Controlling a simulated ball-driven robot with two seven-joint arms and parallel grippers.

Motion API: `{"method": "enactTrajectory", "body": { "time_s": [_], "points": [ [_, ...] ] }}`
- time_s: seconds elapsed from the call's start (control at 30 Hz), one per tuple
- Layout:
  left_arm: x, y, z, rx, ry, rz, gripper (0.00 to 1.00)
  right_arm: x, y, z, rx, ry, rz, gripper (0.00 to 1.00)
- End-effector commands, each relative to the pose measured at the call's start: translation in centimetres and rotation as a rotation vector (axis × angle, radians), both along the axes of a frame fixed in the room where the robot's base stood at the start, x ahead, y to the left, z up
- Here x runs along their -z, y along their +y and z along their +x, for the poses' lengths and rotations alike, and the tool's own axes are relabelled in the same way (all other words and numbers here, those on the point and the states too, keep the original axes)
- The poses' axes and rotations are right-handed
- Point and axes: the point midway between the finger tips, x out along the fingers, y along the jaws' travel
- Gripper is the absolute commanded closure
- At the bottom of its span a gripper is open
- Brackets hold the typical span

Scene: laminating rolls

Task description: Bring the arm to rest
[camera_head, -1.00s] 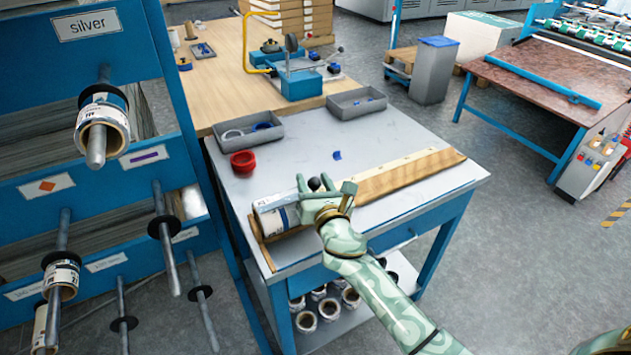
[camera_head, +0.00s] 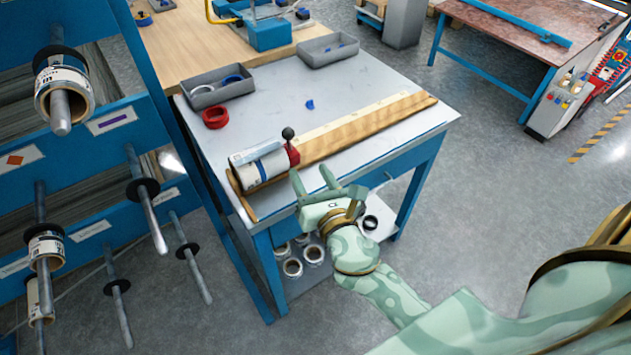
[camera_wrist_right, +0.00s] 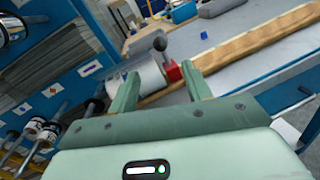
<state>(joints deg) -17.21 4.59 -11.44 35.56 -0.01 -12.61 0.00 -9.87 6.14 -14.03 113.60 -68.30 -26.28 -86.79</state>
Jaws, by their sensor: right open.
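My right gripper (camera_head: 315,181) is open and empty. In the head view it is in front of the table's near edge, apart from the roll. A white roll with a printed label (camera_head: 261,168) lies on the wooden board (camera_head: 365,132) on the grey-topped table (camera_head: 372,83). A red piece with a black ball knob (camera_head: 291,147) is at the roll's right end. In the right wrist view, the open fingers (camera_wrist_right: 160,90) frame the roll (camera_wrist_right: 150,77) and the red piece (camera_wrist_right: 173,72) beyond them. My left gripper is not in view.
A blue rack with rolls on pegs (camera_head: 68,95) stands on the left. Grey trays (camera_head: 217,91) and a red ring (camera_head: 215,117) are on the table. Several rolls (camera_head: 292,267) lie on the shelf below. The floor (camera_head: 480,190) right of the table is clear.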

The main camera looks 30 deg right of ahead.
Motion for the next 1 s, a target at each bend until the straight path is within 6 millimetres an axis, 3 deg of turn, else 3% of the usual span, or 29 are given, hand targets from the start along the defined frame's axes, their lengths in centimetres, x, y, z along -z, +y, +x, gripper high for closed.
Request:
{"method": "enactTrajectory", "body": {
  "time_s": [0.2, 0.7, 0.83, 0.87, 0.97, 1.0],
  "points": [
    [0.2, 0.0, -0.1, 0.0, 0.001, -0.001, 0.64, 0.1, 0.2, -1.8, 0.001, 0.001, 0.0, 0.51],
    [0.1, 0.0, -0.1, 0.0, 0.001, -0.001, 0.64, 0.0, 0.2, -1.9, 0.0, 0.0, 0.003, 0.51],
    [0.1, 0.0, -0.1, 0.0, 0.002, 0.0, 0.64, 0.1, 0.4, -1.9, -0.008, -0.012, 0.13, 0.51],
    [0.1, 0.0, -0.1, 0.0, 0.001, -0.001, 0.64, 0.6, 0.5, -1.9, -0.014, -0.006, 0.214, 0.51],
    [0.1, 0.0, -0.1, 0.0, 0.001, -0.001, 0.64, 7.4, 1.1, -2.4, 0.001, 0.126, 0.603, 0.51],
    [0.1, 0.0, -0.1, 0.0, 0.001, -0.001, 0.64, 10.9, 1.3, -3.1, 0.032, 0.193, 0.759, 0.51]
  ]
}}
